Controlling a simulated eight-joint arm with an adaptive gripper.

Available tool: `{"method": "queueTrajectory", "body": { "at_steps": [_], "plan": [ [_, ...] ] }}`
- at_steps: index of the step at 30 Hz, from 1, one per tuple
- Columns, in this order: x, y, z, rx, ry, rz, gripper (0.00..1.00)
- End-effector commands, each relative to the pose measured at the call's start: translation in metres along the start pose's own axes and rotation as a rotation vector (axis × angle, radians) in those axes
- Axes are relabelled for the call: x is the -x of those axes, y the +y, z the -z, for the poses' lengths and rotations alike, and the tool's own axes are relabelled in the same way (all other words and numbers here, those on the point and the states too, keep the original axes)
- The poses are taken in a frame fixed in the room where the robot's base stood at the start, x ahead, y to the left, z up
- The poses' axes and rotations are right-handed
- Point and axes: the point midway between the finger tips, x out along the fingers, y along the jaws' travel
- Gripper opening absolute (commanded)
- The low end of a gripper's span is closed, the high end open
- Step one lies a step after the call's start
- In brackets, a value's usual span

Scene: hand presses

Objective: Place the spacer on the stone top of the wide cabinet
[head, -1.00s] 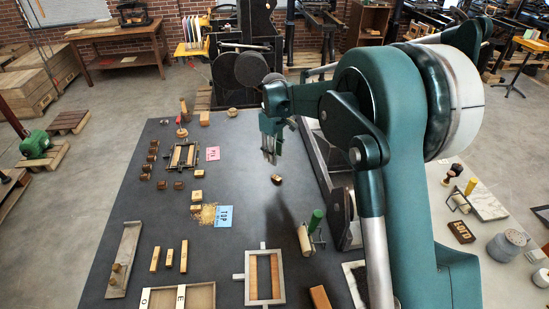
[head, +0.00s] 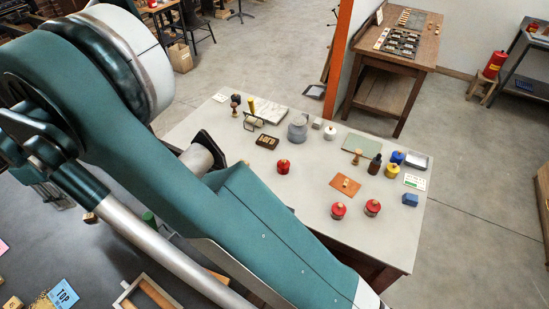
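My gripper (head: 62,203) hangs over the dark top (head: 35,243) at the left of the head view. It is small and partly behind my arm, so its finger gap is unclear. A small brown block (head: 90,218) lies just right of the fingertips, seemingly apart from them; I cannot tell whether it is the spacer. A wide pale top (head: 310,240) on a brown body spreads to the right of my arm. I cannot tell for sure which top is the stone one. A small wooden piece (head: 346,183) sits on an orange mat on the pale top.
The pale top holds red pots (head: 338,211), a grey canister (head: 298,128), a dark lettered block (head: 267,142), a white marbled slab (head: 264,107), a green mat (head: 362,146) and a blue block (head: 410,199). A wooden table (head: 400,50) stands behind.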

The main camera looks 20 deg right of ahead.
Motion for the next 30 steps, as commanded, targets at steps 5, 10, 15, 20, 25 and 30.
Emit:
{"method": "queueTrajectory", "body": {
  "at_steps": [5,10,15,20,25,30],
  "plan": [
    [0.010,0.005,-0.013,-0.022,0.006,-0.005,0.29],
    [0.032,0.017,-0.041,-0.072,0.020,-0.018,0.29],
    [0.062,0.030,-0.085,-0.146,0.042,-0.037,0.29],
    [0.091,0.040,-0.130,-0.222,0.065,-0.057,0.29],
    [0.119,0.045,-0.177,-0.302,0.089,-0.078,0.29],
    [0.144,0.048,-0.226,-0.383,0.113,-0.100,0.29]
  ]
}}
